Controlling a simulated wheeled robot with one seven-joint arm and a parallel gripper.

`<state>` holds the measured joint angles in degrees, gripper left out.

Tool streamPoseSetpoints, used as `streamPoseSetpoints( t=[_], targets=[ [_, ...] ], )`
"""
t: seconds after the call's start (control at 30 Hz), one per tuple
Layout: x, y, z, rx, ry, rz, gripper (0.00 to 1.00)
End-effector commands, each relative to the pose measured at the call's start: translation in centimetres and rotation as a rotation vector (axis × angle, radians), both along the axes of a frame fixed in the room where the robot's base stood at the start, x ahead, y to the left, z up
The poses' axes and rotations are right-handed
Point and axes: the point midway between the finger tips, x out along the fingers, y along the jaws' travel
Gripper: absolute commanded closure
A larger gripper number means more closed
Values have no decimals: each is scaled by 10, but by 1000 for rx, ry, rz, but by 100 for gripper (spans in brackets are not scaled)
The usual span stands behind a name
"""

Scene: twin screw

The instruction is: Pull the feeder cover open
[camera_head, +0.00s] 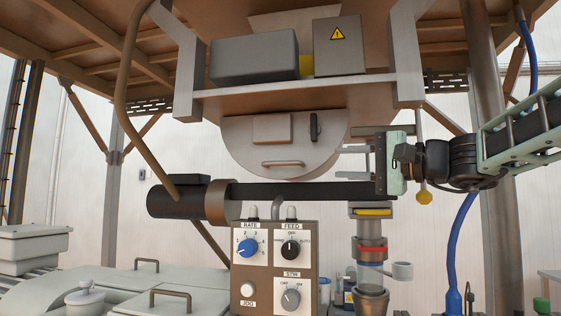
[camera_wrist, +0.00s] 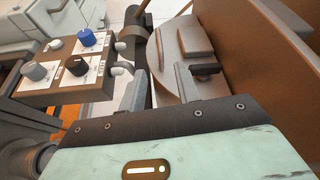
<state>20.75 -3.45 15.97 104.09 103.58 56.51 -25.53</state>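The feeder cover (camera_head: 240,145) is a grey half-round plate under the shelf, flat against the feeder, with a raised rectangular panel. A copper bar handle (camera_head: 283,163) is on its lower part and a dark upright latch (camera_head: 315,127) is at its upper right. My gripper (camera_head: 338,163) is just right of the cover, its two fingers pointing left, apart and empty. In the wrist view the cover (camera_wrist: 166,50) lies beyond the open fingers, and the dark latch (camera_wrist: 206,70) shows near the right finger.
A control box (camera_head: 275,268) with knobs stands below the cover. A dark horizontal tube (camera_head: 310,192) runs between them. A yellow-banded pipe (camera_head: 371,211) stands below my gripper. The shelf (camera_head: 300,91) with grey boxes overhangs the cover.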

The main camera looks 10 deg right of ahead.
Motion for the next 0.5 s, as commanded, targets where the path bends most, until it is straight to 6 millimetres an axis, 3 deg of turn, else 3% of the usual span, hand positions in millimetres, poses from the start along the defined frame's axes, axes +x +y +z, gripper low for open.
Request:
streamPoseSetpoints(
  t=[0.5],
  targets=[
    [66, 81, 11, 1, 8, 6, 68]
  ],
)
